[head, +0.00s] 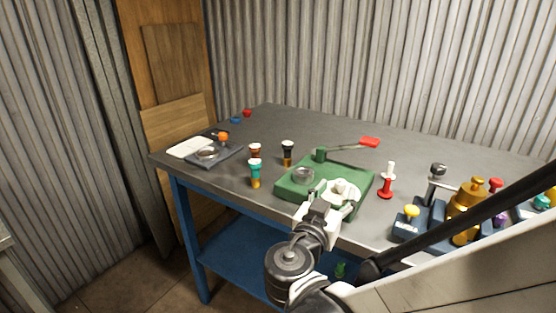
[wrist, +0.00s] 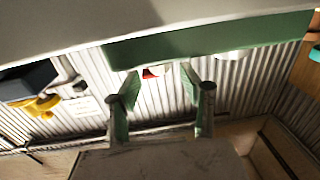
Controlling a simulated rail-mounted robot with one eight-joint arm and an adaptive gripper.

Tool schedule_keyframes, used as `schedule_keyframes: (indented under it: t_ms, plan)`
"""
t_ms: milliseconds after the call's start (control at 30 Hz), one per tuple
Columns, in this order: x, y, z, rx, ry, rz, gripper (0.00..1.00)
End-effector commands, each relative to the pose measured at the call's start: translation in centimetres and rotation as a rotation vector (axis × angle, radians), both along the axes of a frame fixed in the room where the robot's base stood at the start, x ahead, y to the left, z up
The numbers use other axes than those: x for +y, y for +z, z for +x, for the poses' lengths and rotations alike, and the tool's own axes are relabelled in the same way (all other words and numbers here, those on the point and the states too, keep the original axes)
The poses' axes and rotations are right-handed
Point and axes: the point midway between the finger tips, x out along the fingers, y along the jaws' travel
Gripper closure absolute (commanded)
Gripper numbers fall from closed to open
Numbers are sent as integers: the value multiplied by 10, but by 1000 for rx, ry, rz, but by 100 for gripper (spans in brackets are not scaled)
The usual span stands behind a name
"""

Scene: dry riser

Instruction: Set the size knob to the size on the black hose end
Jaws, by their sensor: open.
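A green crimping machine (head: 296,190) sits near the front of the grey bench in the head view, with a white round knob (head: 341,187) on its right part. My gripper (head: 330,203) is at the knob's near side, open. In the wrist view the gripper (wrist: 160,72) is also open, its two fingers apart with nothing held between them. A green edge (wrist: 215,40) of the machine lies just past the fingertips. The black hose end (head: 287,148) stands upright on the bench left of the machine. The size on it and the knob's setting are too small to read.
A teal hose end (head: 255,168) and a brown one (head: 255,149) stand left of the machine. A red-ended lever (head: 369,142) rises behind it. A red peg (head: 386,188) stands at its right, near blue-based fittings (head: 418,222).

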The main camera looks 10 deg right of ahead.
Motion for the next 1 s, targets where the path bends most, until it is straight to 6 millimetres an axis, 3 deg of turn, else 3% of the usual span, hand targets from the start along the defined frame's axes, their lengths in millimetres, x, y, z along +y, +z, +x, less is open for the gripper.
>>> schedule_keyframes:
  t_ms: [333,767,1000]
  plan:
    - [-24,-1,28,0,-1,0,59]
    - [-28,0,33,0,0,0,59]
    - [-28,0,33,0,0,0,91]
